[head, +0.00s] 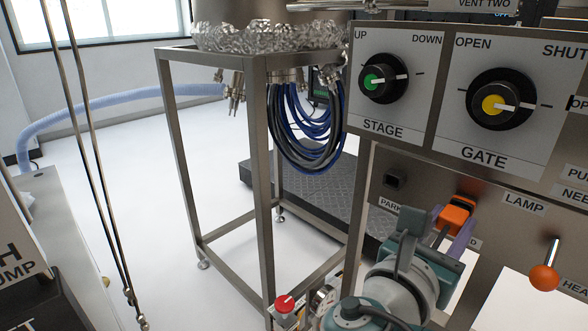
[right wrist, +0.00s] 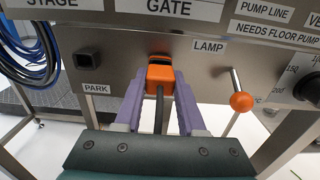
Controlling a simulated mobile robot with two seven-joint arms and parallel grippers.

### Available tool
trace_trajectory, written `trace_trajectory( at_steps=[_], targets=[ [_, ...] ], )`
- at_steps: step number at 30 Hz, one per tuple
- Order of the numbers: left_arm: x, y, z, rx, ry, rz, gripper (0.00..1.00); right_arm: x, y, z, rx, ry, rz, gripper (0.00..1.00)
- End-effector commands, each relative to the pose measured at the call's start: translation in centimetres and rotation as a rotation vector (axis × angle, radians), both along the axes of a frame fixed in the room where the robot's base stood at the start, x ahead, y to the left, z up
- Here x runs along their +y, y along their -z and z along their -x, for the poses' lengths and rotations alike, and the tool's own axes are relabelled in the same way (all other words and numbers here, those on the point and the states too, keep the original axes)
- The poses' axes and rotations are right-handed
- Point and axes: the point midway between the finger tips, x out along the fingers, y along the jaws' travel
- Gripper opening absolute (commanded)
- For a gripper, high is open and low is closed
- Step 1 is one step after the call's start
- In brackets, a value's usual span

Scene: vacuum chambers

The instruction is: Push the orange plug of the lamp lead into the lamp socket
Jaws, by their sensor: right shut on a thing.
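The orange plug (head: 456,213) is between the purple fingers of my right gripper (head: 453,228), which is shut on it. In the right wrist view the plug (right wrist: 160,78) points at the panel, and its dark lead runs back between the fingers. The lamp socket (right wrist: 159,57) is just beyond the plug, left of the LAMP label (right wrist: 209,46). The plug hides most of the socket. Plug and socket look lined up and very close or touching; how deep the plug sits I cannot tell. My left gripper is not in view.
The empty square PARK socket (right wrist: 88,60) is left of the plug. A lever with an orange ball (head: 544,278) sticks out to the right of my gripper. The STAGE knob (head: 383,79) and GATE knob (head: 497,103) are above. Blue and grey cables (head: 305,130) hang behind, at left.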

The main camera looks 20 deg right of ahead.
Motion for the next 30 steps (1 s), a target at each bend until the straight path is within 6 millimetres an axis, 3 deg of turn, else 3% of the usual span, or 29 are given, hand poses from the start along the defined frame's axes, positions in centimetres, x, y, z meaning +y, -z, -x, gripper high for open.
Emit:
trace_trajectory(
  at_steps=[30],
  targets=[
    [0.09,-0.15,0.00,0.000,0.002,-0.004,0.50,-0.93,-0.05,-0.36,0.000,0.001,0.000,0.00]
  ],
)
